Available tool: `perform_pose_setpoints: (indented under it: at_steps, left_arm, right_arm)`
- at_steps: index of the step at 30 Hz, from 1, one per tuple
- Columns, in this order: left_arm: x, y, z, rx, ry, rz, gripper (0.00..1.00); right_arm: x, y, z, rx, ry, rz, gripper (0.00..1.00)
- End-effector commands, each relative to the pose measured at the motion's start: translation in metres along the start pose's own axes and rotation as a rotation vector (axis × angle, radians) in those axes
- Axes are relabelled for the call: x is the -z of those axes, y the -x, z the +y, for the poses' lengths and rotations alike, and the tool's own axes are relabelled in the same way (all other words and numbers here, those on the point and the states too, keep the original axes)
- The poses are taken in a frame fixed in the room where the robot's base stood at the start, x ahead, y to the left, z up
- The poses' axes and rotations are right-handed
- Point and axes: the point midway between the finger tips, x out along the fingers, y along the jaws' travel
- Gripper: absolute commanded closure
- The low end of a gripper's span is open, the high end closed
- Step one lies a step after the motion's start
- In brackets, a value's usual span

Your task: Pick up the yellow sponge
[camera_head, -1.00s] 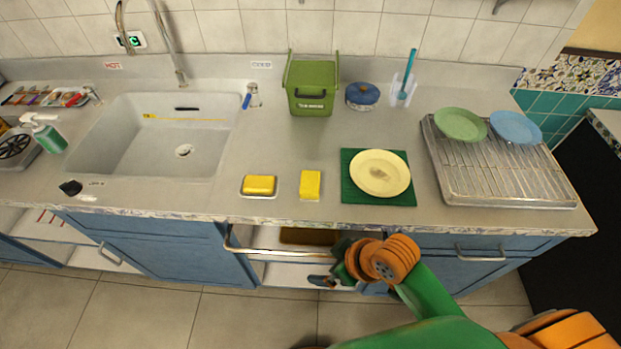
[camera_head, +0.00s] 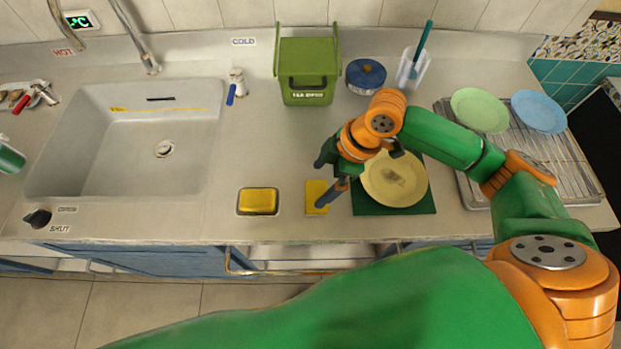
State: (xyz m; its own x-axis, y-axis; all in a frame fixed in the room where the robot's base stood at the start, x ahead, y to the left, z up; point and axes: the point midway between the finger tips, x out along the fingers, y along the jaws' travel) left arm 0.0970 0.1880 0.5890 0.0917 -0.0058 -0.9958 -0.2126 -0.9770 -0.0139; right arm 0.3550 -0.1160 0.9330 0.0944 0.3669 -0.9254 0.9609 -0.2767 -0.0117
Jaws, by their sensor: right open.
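A yellow sponge (camera_head: 316,196) lies bare on the counter, left of the green mat (camera_head: 366,205). A second yellow sponge (camera_head: 257,201) sits in a small tray farther left. My right gripper (camera_head: 323,181) is open above the bare sponge. One finger crosses in front of part of that sponge; whether it touches cannot be told. Nothing shows between the fingers. My left gripper is not in view.
A cream plate (camera_head: 410,190) with a dark stain lies on the mat under my right forearm. A green bin (camera_head: 306,75) and a blue pot (camera_head: 366,76) stand behind. The sink (camera_head: 120,150) is left; a drying rack (camera_head: 575,180) with plates is right.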

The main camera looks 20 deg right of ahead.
Motion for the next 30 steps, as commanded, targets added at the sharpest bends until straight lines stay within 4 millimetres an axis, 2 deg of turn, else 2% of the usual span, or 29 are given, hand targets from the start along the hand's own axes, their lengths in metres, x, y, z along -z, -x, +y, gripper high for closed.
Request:
perform_pose_setpoints:
  at_steps: [4,7,10,15,17,21,23,30]
  left_arm:
    - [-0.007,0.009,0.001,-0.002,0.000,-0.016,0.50]
    - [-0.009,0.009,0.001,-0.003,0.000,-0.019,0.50]
    - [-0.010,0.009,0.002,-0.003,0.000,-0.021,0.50]
    - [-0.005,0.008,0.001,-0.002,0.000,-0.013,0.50]
    - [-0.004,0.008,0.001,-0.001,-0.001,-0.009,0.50]
    - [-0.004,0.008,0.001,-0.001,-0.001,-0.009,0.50]
    - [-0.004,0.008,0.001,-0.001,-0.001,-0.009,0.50]
    - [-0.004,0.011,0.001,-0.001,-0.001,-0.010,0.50]
  right_arm:
    - [-0.003,-0.027,0.000,0.005,-0.003,-0.001,0.00]
    - [-0.005,-0.047,-0.001,0.006,-0.002,-0.001,0.00]
    - [-0.005,-0.055,0.000,0.003,0.001,-0.001,0.00]
    - [-0.005,-0.055,0.001,0.000,0.001,-0.001,0.00]
    - [-0.005,-0.055,0.001,0.000,0.001,-0.001,0.15]
    - [-0.005,-0.054,0.001,-0.001,0.001,-0.001,0.52]
    - [-0.005,-0.054,0.001,-0.001,0.001,0.000,0.68]
    - [-0.004,-0.052,0.001,-0.002,0.001,0.000,0.68]
